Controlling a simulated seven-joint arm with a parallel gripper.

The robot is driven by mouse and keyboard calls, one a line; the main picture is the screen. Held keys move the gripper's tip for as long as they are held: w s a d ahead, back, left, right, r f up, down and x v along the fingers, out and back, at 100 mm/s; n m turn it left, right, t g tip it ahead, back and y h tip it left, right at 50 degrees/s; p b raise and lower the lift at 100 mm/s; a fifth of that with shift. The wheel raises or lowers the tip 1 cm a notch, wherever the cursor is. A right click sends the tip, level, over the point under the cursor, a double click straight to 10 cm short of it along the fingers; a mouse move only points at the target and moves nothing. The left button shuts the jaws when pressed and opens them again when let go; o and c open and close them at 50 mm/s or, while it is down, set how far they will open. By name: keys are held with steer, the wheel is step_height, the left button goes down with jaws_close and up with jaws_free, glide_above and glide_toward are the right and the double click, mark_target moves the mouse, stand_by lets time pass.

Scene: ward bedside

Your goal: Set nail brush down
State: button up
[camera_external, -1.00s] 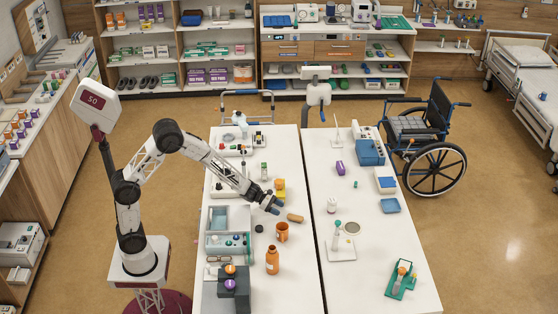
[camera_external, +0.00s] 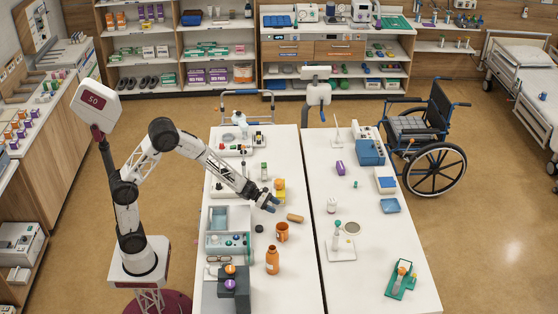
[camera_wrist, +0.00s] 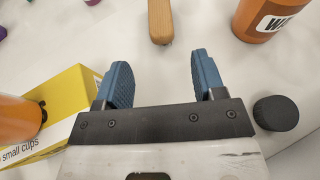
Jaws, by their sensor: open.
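The nail brush appears to be the tan wooden bar with rounded ends (camera_external: 295,218), lying on the left white table; its bristles cannot be made out. In the wrist view the wooden bar (camera_wrist: 160,20) lies beyond the fingertips, roughly in line with the gap between them, apart from both. My gripper (camera_external: 274,205) is just left of and behind the bar in the external view. In the wrist view my gripper (camera_wrist: 162,72) has its two blue fingers spread wide with nothing between them.
A yellow small-cups box (camera_wrist: 65,105) and an orange object (camera_wrist: 15,118) are close at the left finger. A black cap (camera_wrist: 277,112) is right of the gripper. An orange container (camera_external: 282,231) and an orange bottle (camera_external: 272,260) stand nearby. A gap separates the two tables.

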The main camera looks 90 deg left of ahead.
steer(key=shift+r, duration=0.1)
steer(key=shift+s+d+r+m, duration=0.1)
steer(key=shift+d+r+m, duration=0.1)
steer(key=shift+d+m, duration=0.1)
steer(key=s+d+r+m+g+h, duration=0.2)
steer(key=s+d+r+m+g, duration=0.2)
steer(key=s+d+r+m, duration=0.5)
steer(key=s+d+r+m+g+h, duration=0.1)
steer(key=s+d+r+m+g, duration=0.2)
steer(key=s+d+r+m, duration=0.55)
steer(key=s+r+m+g+y, duration=0.1)
steer(key=s+m+y, duration=0.3)
steer(key=s, duration=1.1)
steer(key=s+d+r+m+g+y, duration=0.1)
steer(key=s+m+y, duration=0.3)
steer(key=s+m, duration=0.5)
steer(key=s+g, duration=0.1)
steer(key=s, duration=0.5)
steer(key=shift+s+m, duration=0.15)
steer(key=shift+m, duration=0.2)
